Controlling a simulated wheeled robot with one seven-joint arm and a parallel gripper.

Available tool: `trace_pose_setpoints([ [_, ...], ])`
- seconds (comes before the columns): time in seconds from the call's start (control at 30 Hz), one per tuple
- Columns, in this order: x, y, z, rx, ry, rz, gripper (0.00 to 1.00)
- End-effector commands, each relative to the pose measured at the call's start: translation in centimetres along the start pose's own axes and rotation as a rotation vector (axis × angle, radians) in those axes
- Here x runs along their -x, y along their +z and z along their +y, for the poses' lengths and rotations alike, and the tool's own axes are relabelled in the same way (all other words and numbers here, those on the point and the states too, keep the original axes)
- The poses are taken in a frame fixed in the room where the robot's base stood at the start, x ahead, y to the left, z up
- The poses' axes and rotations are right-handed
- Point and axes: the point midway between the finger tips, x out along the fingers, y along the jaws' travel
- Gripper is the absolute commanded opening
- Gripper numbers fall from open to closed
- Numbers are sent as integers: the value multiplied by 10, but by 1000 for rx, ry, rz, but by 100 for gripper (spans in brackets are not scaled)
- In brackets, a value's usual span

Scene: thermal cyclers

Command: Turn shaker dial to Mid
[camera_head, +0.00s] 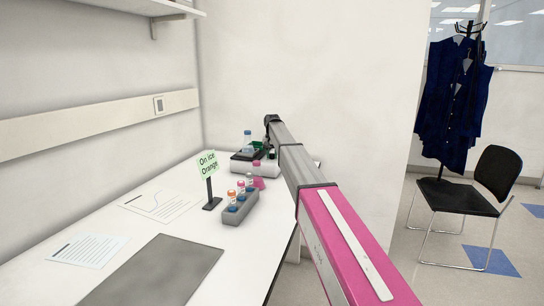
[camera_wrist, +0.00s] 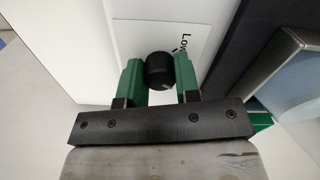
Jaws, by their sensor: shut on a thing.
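The shaker dial (camera_wrist: 159,71) is a small black round knob in the wrist view, on a white front face of the shaker. In the head view the shaker (camera_head: 243,165) stands at the far end of the bench, dark on top with a light body. My arm hides part of it, and the dial and fingertips cannot be made out there.
A grey tube rack (camera_head: 240,208) with several capped tubes stands on the bench, next to a sign (camera_head: 208,172) reading "On ice Orange". A pink object (camera_head: 258,183) is near the shaker. Papers (camera_head: 160,203) and a grey mat (camera_head: 155,272) lie nearer. A chair (camera_head: 465,190) stands right.

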Motion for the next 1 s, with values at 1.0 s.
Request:
trace_pose_setpoints([
  [1.0, 1, 0, 0, -242, -1, 1, 7],
])
